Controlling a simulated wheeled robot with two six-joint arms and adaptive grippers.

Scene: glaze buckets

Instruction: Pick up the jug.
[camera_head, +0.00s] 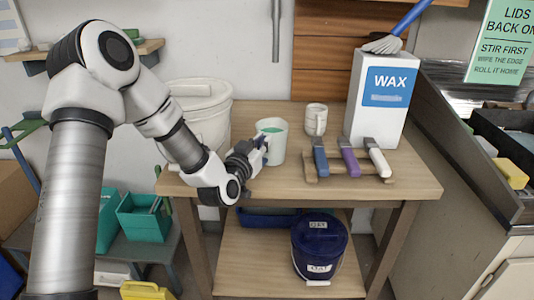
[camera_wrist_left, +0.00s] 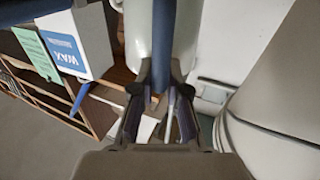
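The jug (camera_head: 273,146) is a pale, upright vessel with green inside, at the middle of the wooden bench in the head view. Its pale side (camera_wrist_left: 136,30) fills the top middle of the left wrist view, with a dark blue upright handle (camera_wrist_left: 163,40) in front. My left gripper (camera_head: 258,146) is at the jug's left side. In the left wrist view its two fingers (camera_wrist_left: 162,75) lie close along both sides of the handle and look shut on it. I cannot tell whether the jug's base touches the bench. My right gripper is not in view.
A white bucket (camera_head: 208,110) stands left of the jug. A pale mug (camera_head: 315,120), a white wax box (camera_head: 378,110) and a rack with blue, purple and white-handled tools (camera_head: 348,160) stand to the right. A dark blue bucket (camera_head: 318,248) is on the lower shelf.

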